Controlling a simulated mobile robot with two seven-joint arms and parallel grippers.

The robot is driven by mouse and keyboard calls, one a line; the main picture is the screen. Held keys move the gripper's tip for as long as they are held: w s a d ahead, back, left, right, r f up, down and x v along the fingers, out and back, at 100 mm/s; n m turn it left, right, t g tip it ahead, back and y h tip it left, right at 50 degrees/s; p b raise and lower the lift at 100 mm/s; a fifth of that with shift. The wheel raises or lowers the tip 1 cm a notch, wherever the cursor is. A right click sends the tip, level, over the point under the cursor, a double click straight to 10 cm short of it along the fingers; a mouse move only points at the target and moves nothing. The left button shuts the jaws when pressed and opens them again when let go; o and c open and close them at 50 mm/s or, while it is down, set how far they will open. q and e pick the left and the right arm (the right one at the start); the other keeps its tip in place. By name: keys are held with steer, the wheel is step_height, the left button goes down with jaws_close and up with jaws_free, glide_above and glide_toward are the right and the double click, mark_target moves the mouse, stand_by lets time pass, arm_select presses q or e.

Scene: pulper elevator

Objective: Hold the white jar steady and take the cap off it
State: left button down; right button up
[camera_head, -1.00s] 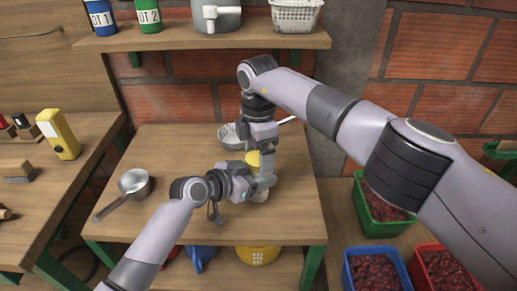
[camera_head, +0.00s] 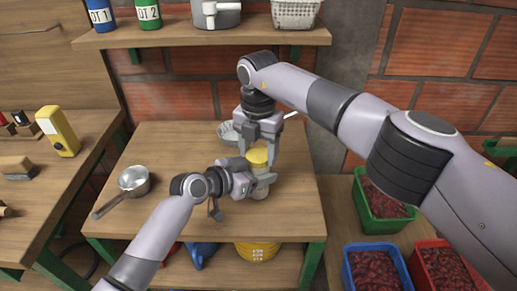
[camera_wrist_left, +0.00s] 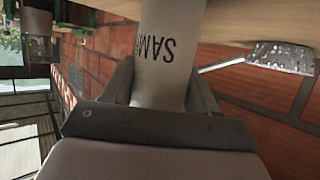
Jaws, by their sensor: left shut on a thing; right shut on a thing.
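The white jar (camera_head: 260,191) stands upright on the wooden table (camera_head: 298,205), with its yellow cap (camera_head: 258,156) on top. My left gripper (camera_head: 262,179) is shut on the jar's body from the left; in the left wrist view the jar (camera_wrist_left: 168,50) sits between the fingers and shows dark lettering. My right gripper (camera_head: 260,150) comes from above, with its fingers on both sides of the cap, shut on it. The fingers and hand hide parts of the jar and cap. I cannot tell whether the cap is loose.
A strainer (camera_head: 228,132) lies behind the jar, close to my right gripper. A small saucepan (camera_head: 133,180) stands at the table's left. A shelf (camera_head: 180,38) with containers hangs above the back.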

steer(key=shift+n, duration=1)
steer(key=o, duration=1.2)
steer(key=shift+c, duration=0.2)
steer(key=shift+r, duration=2.35)
steer(key=shift+c, duration=0.3)
step_height(320, 180, up, 3)
steer(key=m, duration=0.5)
steer(key=shift+a, duration=0.1)
steer(key=shift+f+m, duration=0.35)
steer(key=shift+m, duration=0.05)
steer(key=shift+f, duration=3.5)
